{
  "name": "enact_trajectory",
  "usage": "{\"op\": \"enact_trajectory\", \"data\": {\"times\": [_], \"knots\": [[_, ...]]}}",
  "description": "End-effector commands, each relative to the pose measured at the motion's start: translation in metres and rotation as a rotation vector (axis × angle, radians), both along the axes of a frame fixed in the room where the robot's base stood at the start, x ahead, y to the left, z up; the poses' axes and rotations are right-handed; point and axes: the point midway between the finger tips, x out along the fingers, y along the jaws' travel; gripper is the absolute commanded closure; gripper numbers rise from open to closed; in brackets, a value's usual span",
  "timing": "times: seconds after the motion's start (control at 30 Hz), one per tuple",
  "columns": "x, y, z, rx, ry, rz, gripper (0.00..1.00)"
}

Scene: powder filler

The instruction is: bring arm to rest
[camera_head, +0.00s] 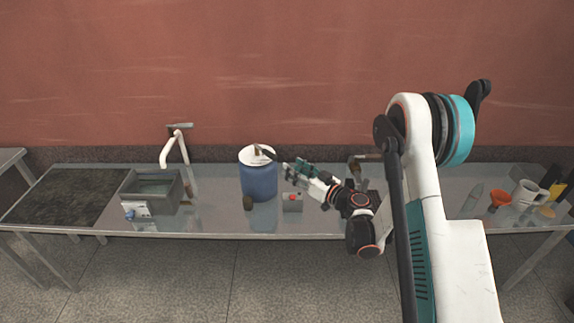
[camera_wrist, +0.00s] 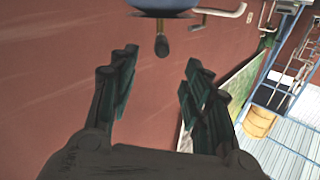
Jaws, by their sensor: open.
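My gripper (camera_head: 288,168) reaches in from the right over the steel table, beside the blue drum with a white lid (camera_head: 258,182). Its two fingers are spread apart and nothing is between them in the wrist view (camera_wrist: 162,62). A dark handle (camera_head: 268,154) sticks out from the top of the drum toward my gripper. In the wrist view the handle (camera_wrist: 161,46) lies just past the fingertips, with the drum's blue underside-up edge (camera_wrist: 160,5) at the top. My arm is stretched out over the table.
A grey basin (camera_head: 150,195) and a white faucet (camera_head: 174,148) are at the left. A small box with a red button (camera_head: 292,202) stands right of the drum. An orange funnel (camera_head: 500,199) and a white mug (camera_head: 527,193) are at the right. The wall (camera_head: 200,70) is behind.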

Motion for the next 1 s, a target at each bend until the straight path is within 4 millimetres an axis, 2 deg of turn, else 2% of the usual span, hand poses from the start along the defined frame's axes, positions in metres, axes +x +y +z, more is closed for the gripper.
{"op": "enact_trajectory", "data": {"times": [0.63, 0.77, 1.0], "knots": [[-0.005, -0.004, 0.005, -0.004, 0.008, 0.002, 0.55], [-0.007, -0.001, 0.022, -0.026, 0.045, 0.008, 0.55], [-0.025, 0.004, 0.072, -0.095, 0.174, 0.015, 0.55]]}}
